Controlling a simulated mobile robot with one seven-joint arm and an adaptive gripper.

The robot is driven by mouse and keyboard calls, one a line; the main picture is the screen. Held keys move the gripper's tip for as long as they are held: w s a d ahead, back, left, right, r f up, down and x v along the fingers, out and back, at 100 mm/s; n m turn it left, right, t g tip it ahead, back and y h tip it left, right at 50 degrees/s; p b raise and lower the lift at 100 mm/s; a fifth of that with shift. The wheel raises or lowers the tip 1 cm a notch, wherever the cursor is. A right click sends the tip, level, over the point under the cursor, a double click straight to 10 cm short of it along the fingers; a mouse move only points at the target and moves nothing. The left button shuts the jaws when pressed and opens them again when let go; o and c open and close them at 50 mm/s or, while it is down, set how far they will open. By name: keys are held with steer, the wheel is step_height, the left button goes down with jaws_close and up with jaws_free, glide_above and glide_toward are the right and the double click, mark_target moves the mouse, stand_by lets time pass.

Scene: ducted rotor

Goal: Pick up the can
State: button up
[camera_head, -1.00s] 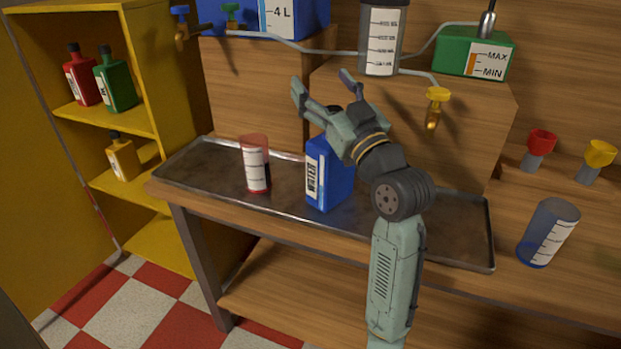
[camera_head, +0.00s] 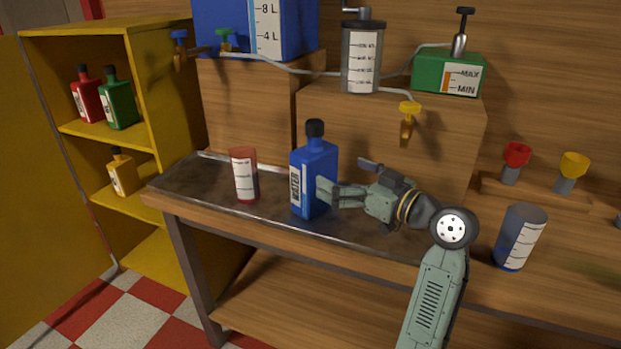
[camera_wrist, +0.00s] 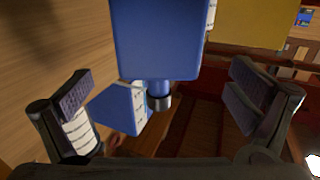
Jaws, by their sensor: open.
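The can is a blue block-shaped bottle (camera_head: 318,172) with a dark cap and a white WATER label. It stands upright on the metal tray on the bench. My gripper (camera_head: 346,178) is open and empty at the can's right side, level with its body. The nearer fingertip overlaps the can's right edge in the head view; I cannot tell if it touches. In the wrist view the can (camera_wrist: 157,40) appears upside down, cap downward, centred between the two spread fingers (camera_wrist: 160,95) and beyond them.
A red-tinted beaker (camera_head: 244,175) stands left of the can on the tray (camera_head: 200,178). A wooden box (camera_head: 385,135) with a grey cylinder (camera_head: 361,60) and a yellow tap (camera_head: 409,112) rises behind. A blue-tinted beaker (camera_head: 521,237) stands at the right.

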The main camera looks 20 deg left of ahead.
mark_target(325, 163)
steer(key=p+x, duration=0.1)
steer(key=x, duration=0.1)
steer(key=p+x, duration=0.1)
steer(key=x, duration=0.4)
steer(key=shift+w+r+p, duration=0.1)
steer(key=shift+r+p, duration=0.2)
steer(key=shift+p, duration=0.1)
steer(key=shift+w+a+f, duration=0.15)
steer(key=shift+w+a, duration=0.1)
steer(key=shift+a, duration=0.3)
steer(key=shift+c, duration=0.4)
steer(key=c, duration=1.7)
steer(key=shift+c, duration=0.5)
